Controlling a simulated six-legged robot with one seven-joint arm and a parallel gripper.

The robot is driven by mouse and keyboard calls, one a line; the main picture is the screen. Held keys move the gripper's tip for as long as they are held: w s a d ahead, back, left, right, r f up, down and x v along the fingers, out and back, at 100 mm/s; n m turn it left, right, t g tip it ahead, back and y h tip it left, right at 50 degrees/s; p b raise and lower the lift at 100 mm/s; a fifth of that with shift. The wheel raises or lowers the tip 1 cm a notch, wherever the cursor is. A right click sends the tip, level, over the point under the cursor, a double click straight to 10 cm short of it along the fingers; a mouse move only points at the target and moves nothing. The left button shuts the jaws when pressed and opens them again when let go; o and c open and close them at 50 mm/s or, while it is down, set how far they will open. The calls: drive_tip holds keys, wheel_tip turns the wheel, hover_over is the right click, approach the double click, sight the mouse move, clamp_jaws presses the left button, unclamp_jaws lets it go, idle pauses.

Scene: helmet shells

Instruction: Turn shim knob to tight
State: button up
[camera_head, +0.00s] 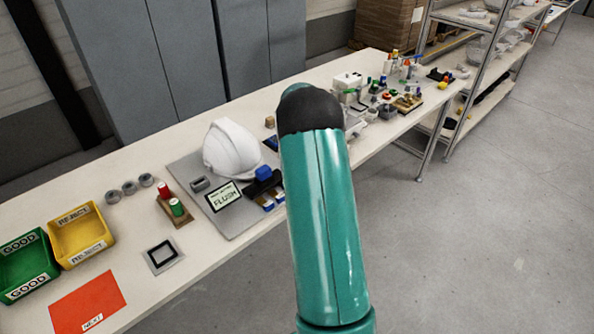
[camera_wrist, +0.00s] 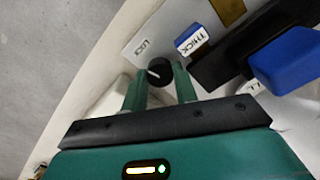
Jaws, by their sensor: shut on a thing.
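In the wrist view, a small round black knob (camera_wrist: 160,70) with a white pointer line sits on a light grey plate (camera_wrist: 150,22). My gripper (camera_wrist: 159,76) has its two green fingers on either side of the knob and is shut on it. A small printed label (camera_wrist: 141,46) lies just beyond the knob; I cannot read it surely. The pointer aims to the left, towards my left finger. In the head view my arm hides the gripper and the knob.
Beside the knob are a blue block labelled THICK (camera_wrist: 190,39) and a black fixture with a blue handle (camera_wrist: 288,62). In the head view, a white helmet shell (camera_head: 232,149) and a display reading FLUSH (camera_head: 223,196) stand on the grey plate (camera_head: 184,172).

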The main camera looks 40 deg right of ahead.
drive_tip(key=shift+m, duration=1.2)
drive_tip(key=o, duration=1)
drive_tip(key=shift+w+a, duration=0.1)
drive_tip(key=shift+w+r, duration=0.1)
drive_tip(key=shift+r, duration=0.45)
drive_tip(key=shift+s+d+r, duration=0.1)
drive_tip(key=shift+s+r, duration=0.05)
drive_tip(key=shift+r, duration=1.6)
drive_tip(key=shift+s+d+r, duration=0.1)
drive_tip(key=shift+r, duration=1.65)
